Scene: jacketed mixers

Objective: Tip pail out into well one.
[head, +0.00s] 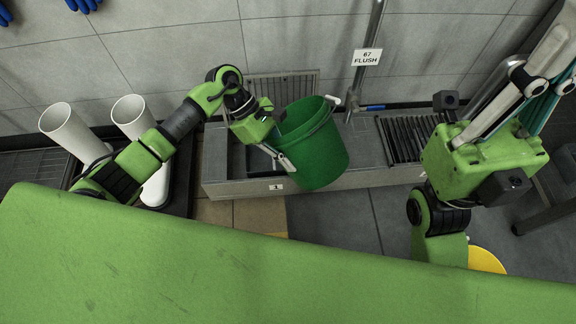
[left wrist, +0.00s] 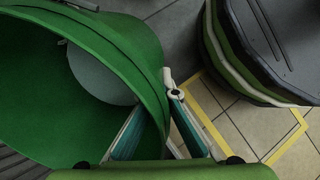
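The green pail (head: 318,152) hangs over the front side of the trough, with its mouth toward the wall and the left; it looks somewhat tilted. My left gripper (head: 283,138) is shut on its wall near the rim, one finger inside and one outside. The left wrist view shows the pail (left wrist: 125,45) close up, with a pale grey surface inside it; I cannot tell what that is. Well one (head: 220,150) is the basin left of the pail, with a "1" label on its front. My right gripper (head: 540,75) is at the right, its fingertips cut off by the frame.
Two white cylinders (head: 68,128) stand at the left. A pipe with a "67 FLUSH" sign (head: 367,57) and blue lever rises behind the trough. A dark grating (head: 405,138) lies to the right. A yellow round thing (head: 486,260) is on the floor at lower right.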

